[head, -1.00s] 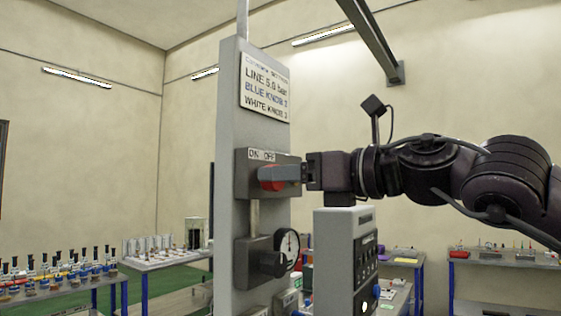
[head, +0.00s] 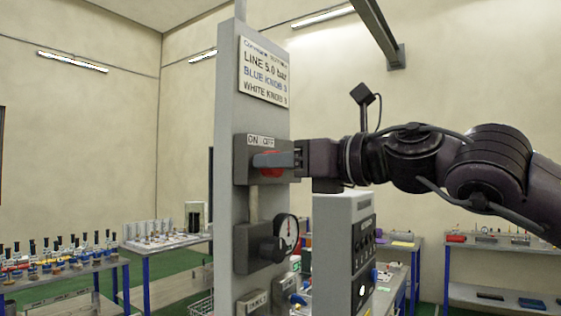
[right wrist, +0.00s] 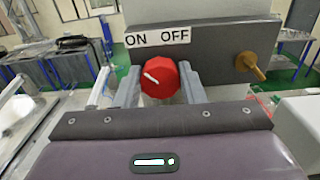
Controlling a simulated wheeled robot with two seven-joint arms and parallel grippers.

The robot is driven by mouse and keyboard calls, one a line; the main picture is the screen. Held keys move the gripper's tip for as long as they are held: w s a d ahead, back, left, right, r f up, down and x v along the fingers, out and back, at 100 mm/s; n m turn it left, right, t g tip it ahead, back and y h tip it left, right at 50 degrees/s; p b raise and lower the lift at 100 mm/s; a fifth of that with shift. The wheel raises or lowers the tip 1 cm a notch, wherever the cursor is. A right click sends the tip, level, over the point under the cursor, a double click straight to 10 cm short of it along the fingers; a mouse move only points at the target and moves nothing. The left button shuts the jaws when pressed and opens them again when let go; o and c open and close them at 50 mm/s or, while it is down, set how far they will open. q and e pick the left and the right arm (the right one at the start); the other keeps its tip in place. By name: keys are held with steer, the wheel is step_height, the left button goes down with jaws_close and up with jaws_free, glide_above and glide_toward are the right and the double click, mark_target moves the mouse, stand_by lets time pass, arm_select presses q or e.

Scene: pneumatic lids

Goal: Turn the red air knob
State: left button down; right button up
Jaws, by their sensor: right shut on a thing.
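The red air knob (head: 271,171) is on a dark grey valve box (head: 243,170) marked ON and OFF, fixed to a grey column. My right gripper (head: 264,160) reaches in from the right and is shut on the knob; its grey finger hides part of it. In the right wrist view the faceted red knob (right wrist: 163,90) sits between the two fingers, below the label (right wrist: 157,38). Its white mark slants toward the upper left, toward ON. My left gripper is not in view.
A light grey control unit (head: 333,240) stands close under my right gripper. A sign (head: 264,72) is above. In the right wrist view a brass pin (right wrist: 250,66) sticks out beside the knob.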

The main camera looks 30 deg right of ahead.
steer(key=shift+m, duration=0.3)
steer(key=shift+w+d+f+m+p, duration=0.1)
steer(key=shift+m+p, duration=1.25)
steer(key=shift+m, duration=2.9)
steer(key=shift+d+f+m+p, duration=0.1)
steer(key=shift+m+p, duration=1.25)
steer(key=shift+m, duration=3.2)
steer(key=o, duration=1)
